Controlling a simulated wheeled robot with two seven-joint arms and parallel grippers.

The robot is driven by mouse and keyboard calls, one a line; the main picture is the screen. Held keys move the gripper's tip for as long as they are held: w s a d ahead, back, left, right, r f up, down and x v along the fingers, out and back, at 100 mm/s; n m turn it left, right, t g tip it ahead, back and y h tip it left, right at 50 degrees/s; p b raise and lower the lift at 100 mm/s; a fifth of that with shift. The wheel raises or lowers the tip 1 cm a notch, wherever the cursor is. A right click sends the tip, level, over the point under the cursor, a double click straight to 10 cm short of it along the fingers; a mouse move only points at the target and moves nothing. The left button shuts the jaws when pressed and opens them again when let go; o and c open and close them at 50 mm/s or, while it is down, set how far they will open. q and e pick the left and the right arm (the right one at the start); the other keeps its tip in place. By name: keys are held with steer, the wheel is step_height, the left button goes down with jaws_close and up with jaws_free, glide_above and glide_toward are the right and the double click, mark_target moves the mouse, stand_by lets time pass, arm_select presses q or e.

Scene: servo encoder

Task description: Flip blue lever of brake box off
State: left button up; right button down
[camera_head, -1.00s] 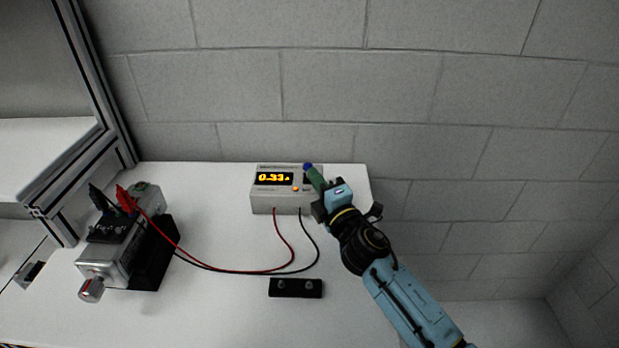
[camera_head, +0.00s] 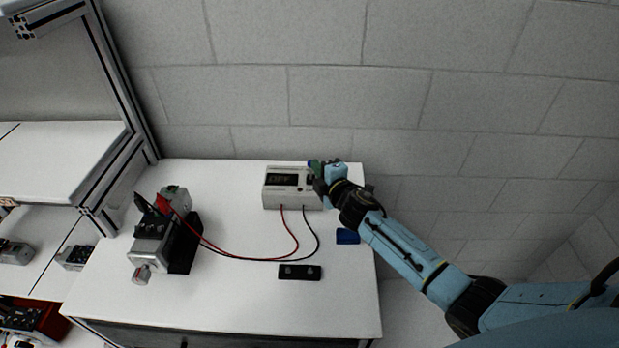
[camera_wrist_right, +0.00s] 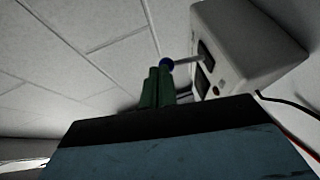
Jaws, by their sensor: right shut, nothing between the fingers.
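In the right wrist view the box (camera_wrist_right: 245,45) shows at the upper right. Its lever, a pale stem with a blue knob (camera_wrist_right: 166,65), sticks out toward my gripper there. My right gripper (camera_head: 314,168) is at the box's right side; its green fingers (camera_wrist_right: 157,88) are shut and empty, with the tips close to the blue knob. Whether they touch it is unclear. My left gripper is not in view.
A metal motor unit (camera_head: 151,246) with a black mount stands at the left, joined to the box by red and black cables (camera_head: 240,258). A black block (camera_head: 300,272) and a blue block (camera_head: 347,236) lie on the table (camera_head: 230,305). A metal frame (camera_head: 125,100) borders the left.

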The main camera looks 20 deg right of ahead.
steer(key=shift+w, duration=0.1)
steer(key=shift+s+r+p, duration=0.2)
steer(key=shift+s+p, duration=0.05)
steer(key=shift+p, duration=0.05)
steer(key=s+d+r+p, duration=0.1)
steer(key=s+r+p, duration=0.2)
steer(key=s+r, duration=0.4)
steer(key=s, duration=0.4)
steer(key=shift+d, duration=0.35)
